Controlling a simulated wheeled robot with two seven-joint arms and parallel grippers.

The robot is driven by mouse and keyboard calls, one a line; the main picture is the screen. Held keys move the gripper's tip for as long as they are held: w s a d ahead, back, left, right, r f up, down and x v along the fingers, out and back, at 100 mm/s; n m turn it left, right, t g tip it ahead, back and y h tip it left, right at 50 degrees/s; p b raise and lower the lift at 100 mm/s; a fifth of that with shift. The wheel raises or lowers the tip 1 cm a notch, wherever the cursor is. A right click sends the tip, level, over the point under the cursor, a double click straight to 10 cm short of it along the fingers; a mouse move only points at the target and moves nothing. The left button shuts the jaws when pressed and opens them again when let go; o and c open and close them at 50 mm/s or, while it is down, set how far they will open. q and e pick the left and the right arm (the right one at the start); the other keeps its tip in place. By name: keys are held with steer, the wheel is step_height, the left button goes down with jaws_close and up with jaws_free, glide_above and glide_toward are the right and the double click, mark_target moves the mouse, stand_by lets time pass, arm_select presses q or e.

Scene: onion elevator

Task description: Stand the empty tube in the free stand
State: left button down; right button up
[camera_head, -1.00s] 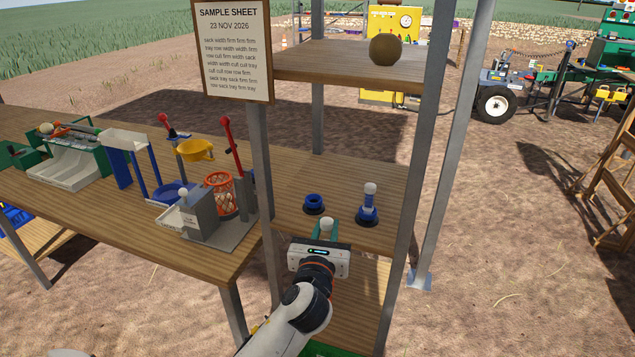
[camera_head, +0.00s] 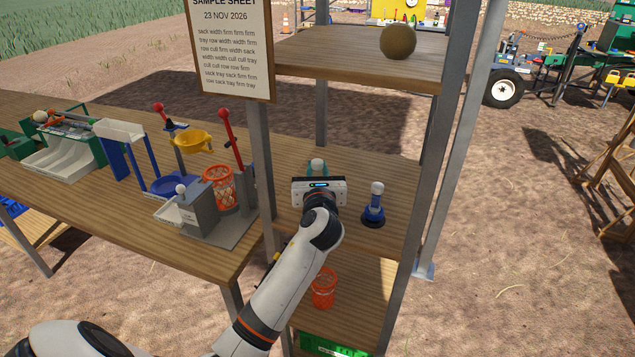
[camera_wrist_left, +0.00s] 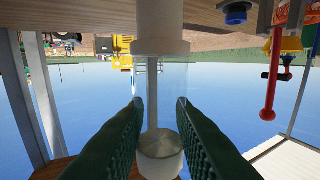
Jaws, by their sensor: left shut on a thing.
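My left gripper (camera_head: 318,168) is shut on the empty tube (camera_head: 317,162) above the narrow wooden shelf, with the wrist in front. In the left wrist view, the clear tube (camera_wrist_left: 160,80) stands between the green jaws (camera_wrist_left: 160,110), with a white collar and a pale end piece. The free stand is hidden in the head view. A blue ring-shaped piece (camera_wrist_left: 236,13) on wood at the wrist view's upper right looks like it, beside the tube and apart from it. The other blue stand (camera_head: 373,213) holds a white-topped tube (camera_head: 377,188). My right gripper is out of view.
A metal post (camera_head: 262,170) is left of my arm, another post (camera_head: 425,170) right. A red lever (camera_head: 231,140) and orange basket (camera_head: 219,187) stand left. An upper shelf (camera_head: 345,62) with a brown ball (camera_head: 398,42) is above and behind.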

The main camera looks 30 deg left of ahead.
arm_select(q)
steer(key=shift+f, duration=1.45)
steer(key=c, duration=1.2)
jaws_free()
steer(key=shift+c, duration=0.2)
steer(key=b+v, duration=0.1)
steer(key=v, duration=1.1)
